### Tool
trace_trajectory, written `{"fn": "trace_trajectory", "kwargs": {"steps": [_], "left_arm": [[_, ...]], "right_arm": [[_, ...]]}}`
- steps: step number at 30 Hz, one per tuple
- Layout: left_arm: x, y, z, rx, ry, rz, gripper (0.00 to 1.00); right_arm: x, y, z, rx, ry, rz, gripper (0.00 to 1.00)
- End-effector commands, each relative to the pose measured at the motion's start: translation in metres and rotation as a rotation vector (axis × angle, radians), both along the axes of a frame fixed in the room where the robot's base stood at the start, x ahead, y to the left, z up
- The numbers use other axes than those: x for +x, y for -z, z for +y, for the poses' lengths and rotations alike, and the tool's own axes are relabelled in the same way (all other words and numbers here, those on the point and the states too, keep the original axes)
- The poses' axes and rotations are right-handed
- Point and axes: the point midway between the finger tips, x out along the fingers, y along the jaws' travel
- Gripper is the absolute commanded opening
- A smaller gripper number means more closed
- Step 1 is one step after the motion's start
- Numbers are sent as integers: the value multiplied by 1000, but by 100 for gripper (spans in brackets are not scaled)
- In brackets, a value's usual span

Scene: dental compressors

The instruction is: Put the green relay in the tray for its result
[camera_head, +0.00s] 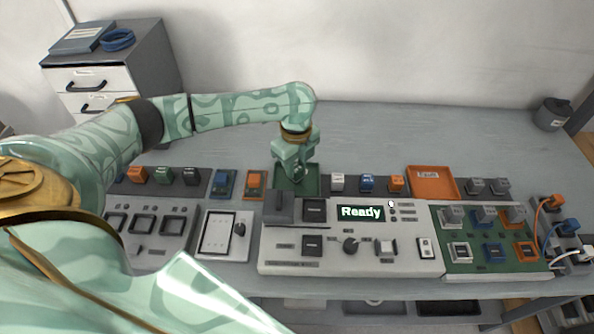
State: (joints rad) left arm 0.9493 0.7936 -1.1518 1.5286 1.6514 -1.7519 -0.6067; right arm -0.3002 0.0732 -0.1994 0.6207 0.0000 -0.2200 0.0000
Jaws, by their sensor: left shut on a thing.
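My left gripper (297,174) points down over the green tray (311,190) at the back of the console. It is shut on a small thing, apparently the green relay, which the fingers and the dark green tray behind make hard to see. I cannot tell whether it touches the tray floor. Another green block (163,175) sits in the rack at the left. An orange tray (432,184) with a white label lies to the right of the green tray. The grey test console (330,262) shows "Ready" on its display (361,212). My right gripper is not in view.
A tablet-like panel (220,234) lies left of the console.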

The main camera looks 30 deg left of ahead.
Motion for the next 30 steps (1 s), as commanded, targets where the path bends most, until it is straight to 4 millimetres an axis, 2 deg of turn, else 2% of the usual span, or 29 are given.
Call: {"fn": "trace_trajectory", "kwargs": {"steps": [1,2,12,13,15,25,30], "left_arm": [[0,13,0,1,-1,3,4],[0,15,0,0,-1,2,4],[0,15,0,1,-1,1,4],[0,15,0,1,-1,1,32],[0,15,0,1,-1,0,48],[0,11,0,1,0,-2,48],[0,-21,0,1,-1,-5,48]], "right_arm": [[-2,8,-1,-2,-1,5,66],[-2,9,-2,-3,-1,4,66],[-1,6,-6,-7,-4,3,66],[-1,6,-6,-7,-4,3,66],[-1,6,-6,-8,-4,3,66],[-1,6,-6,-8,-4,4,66],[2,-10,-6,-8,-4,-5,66]]}}
